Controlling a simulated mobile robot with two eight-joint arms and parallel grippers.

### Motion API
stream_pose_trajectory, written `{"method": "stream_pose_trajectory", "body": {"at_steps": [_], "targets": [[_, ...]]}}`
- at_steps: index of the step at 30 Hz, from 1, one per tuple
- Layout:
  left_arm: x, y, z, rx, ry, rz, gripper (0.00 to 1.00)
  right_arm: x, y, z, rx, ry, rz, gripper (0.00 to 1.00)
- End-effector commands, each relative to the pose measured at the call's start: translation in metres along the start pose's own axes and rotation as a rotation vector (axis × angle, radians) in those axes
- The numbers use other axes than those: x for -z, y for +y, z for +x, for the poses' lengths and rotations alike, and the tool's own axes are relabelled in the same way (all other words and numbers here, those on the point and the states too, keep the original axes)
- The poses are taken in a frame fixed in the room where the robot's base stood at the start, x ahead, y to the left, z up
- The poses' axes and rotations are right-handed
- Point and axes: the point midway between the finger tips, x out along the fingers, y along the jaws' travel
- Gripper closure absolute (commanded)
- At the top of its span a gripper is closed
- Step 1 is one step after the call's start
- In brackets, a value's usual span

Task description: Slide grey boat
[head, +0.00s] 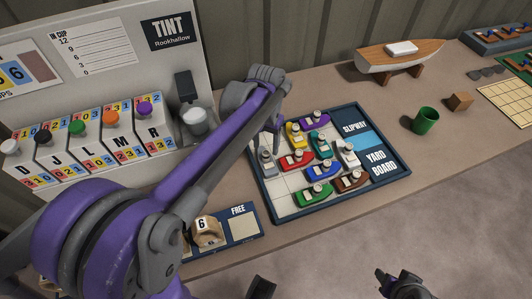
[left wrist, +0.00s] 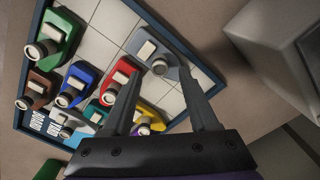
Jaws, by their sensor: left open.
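The grey boat (head: 267,164) sits at the left edge of the yard board (head: 287,211), apart from the main cluster of boats. In the left wrist view the grey boat (left wrist: 150,37) lies just beyond and between my fingertips. My left gripper (head: 267,132) points down over that side of the board. Its two fingers (left wrist: 163,73) are spread with nothing held between them. The fingers hide part of the boat's surroundings, and I cannot tell whether they touch it. My right gripper (head: 402,287) shows only partly at the bottom edge, its jaws unclear.
Red (head: 296,159), yellow (head: 294,137), blue (head: 324,171), green (head: 315,194) and other boats crowd the board's middle. Bare cells lie at its lower left. The tint machine (head: 212,60) stands left, a green cup (head: 425,121) and wooden hull (head: 400,60) right.

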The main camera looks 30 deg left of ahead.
Motion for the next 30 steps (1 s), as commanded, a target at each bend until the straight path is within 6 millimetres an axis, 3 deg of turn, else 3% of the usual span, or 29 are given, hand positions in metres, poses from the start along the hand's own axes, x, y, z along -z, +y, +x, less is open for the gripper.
{"method": "stream_pose_trajectory", "body": {"at_steps": [7, 19, 27, 30], "targets": [[0.0, 0.0, 0.036, 0.0, 0.001, 0.0, 0.4, -0.003, 0.0, 0.004, 0.0, -0.002, 0.0, 0.5], [0.0, 0.0, 0.044, 0.0, 0.001, 0.0, 0.4, -0.003, 0.0, 0.004, 0.0, -0.002, 0.0, 0.5], [0.0, 0.0, 0.044, 0.0, 0.001, 0.0, 0.87, -0.003, 0.0, 0.004, 0.0, -0.002, 0.0, 0.5], [0.0, 0.0, 0.044, 0.0, 0.001, 0.0, 1.0, -0.003, 0.0, 0.004, 0.0, -0.002, 0.0, 0.5]]}}
